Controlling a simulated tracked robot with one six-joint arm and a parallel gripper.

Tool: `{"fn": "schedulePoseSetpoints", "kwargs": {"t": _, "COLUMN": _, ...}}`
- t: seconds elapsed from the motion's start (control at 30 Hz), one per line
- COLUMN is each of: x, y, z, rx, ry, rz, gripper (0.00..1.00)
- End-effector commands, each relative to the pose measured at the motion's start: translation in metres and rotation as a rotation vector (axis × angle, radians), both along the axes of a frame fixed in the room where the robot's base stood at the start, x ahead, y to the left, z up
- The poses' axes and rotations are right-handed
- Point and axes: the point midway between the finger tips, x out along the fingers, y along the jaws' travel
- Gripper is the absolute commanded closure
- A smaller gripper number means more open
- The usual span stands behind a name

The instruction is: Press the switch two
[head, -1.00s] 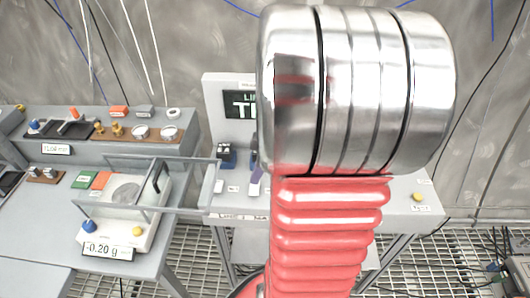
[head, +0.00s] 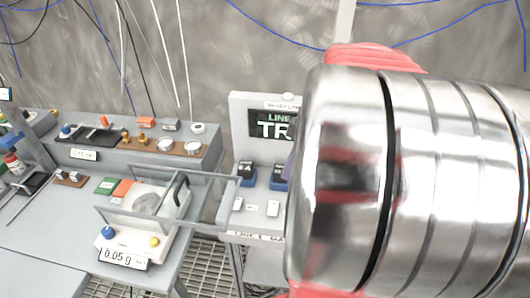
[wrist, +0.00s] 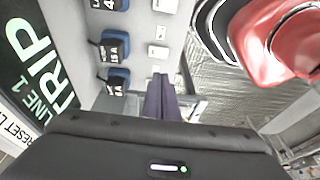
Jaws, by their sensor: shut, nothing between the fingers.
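The switch panel (head: 250,236) is a grey console with an upright screen (head: 272,123) that reads LINE 1 TRIP in the wrist view (wrist: 38,65). Blue switch blocks stand on it, one at the left (head: 246,172) and one beside it (head: 280,176). Small white buttons (head: 238,204) lie in front of them. In the wrist view a row of blue blocks (wrist: 118,50) runs beside white buttons (wrist: 158,52). I cannot tell which is switch two. My gripper (wrist: 160,80) has purple fingers, shut and empty, pointing at the panel near the row's lower end. Contact cannot be judged.
A balance with a glass shield (head: 140,215) stands on the left bench and reads 0.05 g. My metal arm link covers the right side of the head view.

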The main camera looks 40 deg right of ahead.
Motion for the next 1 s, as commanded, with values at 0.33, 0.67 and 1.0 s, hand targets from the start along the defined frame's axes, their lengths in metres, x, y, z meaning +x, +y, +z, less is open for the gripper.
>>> {"fn": "schedulePoseSetpoints", "kwargs": {"t": 0.33, "x": 0.007, "y": 0.02, "z": 0.005, "rx": -0.017, "ry": 0.012, "rz": -0.035, "gripper": 1.0}}
{"fn": "schedulePoseSetpoints", "kwargs": {"t": 0.67, "x": 0.02, "y": 0.097, "z": 0.02, "rx": -0.08, "ry": 0.017, "rz": -0.21, "gripper": 1.0}}
{"fn": "schedulePoseSetpoints", "kwargs": {"t": 1.0, "x": 0.015, "y": 0.175, "z": 0.03, "rx": -0.093, "ry": -0.059, "rz": -0.415, "gripper": 1.0}}
